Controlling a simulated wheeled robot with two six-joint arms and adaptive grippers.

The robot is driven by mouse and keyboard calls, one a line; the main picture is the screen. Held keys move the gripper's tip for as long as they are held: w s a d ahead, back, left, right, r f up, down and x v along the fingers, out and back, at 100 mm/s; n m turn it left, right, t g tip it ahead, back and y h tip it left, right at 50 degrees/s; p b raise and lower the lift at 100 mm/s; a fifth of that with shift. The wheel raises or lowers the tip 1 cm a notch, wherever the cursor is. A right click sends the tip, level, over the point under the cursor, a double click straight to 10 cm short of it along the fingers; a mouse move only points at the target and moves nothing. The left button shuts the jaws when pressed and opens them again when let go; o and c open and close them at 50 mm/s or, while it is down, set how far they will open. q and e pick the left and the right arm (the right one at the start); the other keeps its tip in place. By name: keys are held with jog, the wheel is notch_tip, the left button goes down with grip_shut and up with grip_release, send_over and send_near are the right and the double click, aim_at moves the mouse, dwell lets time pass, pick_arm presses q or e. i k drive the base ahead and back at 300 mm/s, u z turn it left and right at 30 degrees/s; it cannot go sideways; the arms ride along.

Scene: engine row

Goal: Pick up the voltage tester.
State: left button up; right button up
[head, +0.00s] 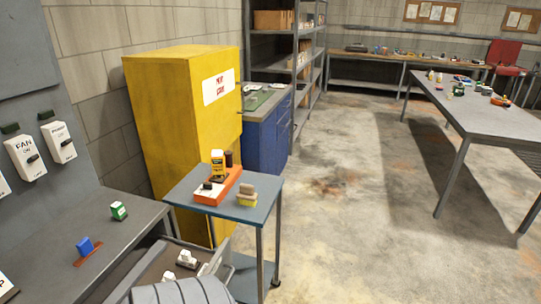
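I cannot tell for sure which object is the voltage tester. A small table with a blue-grey top (180,196) stands in front of the yellow cabinet. On it lies an orange block or tray (218,187) with a small black item on it. A yellow bottle-like object with a white top (217,162) stands upright at its far end, beside a dark cylinder (229,159). Neither of my grippers is in view.
The yellow cabinet (165,110) and blue cabinet (267,140) stand behind. A long table (500,119) is at right. The middle floor (350,215) is clear.

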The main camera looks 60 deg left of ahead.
aim_at(218, 165)
jog(key=u, duration=0.45)
jog(key=i, duration=1.35)
jog(key=u, duration=0.7)
jog(key=i, duration=2.05)
jog(key=u, duration=0.7)
jog(key=i, duration=1.2)
jog(key=u, duration=1.05)
jog(key=i, duration=0.85)
jog(key=u, duration=0.95)
